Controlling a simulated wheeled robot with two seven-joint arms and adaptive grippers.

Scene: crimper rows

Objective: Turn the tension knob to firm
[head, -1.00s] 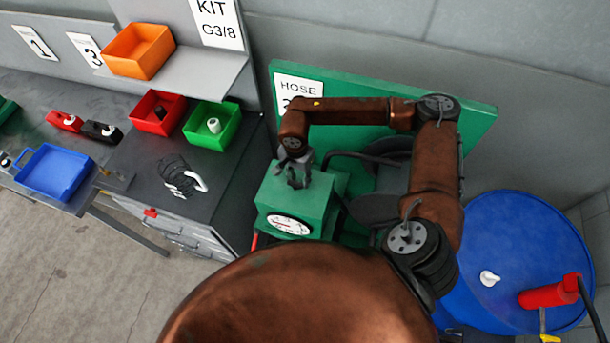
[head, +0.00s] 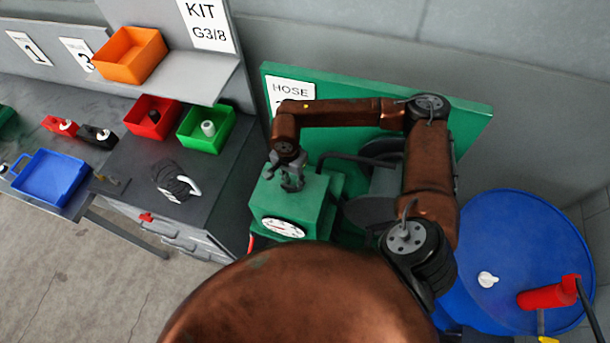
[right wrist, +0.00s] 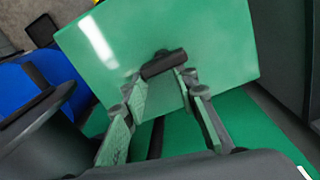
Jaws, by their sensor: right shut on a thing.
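The green crimper box (head: 312,213) stands in the middle of the head view, with a round white dial (head: 283,228) on its front. The tension knob (right wrist: 163,64) is a dark bar on the box's green face in the right wrist view. My right gripper (head: 291,184) points down at the top of the box. In the right wrist view its fingers (right wrist: 160,78) are on either side of the knob, shut on it. In the head view the gripper hides the knob. I cannot read a firm mark. My left gripper is not in view.
A green hose board (head: 470,115) stands behind the box. A blue drum (head: 525,240) with a red tool (head: 548,294) is at right.

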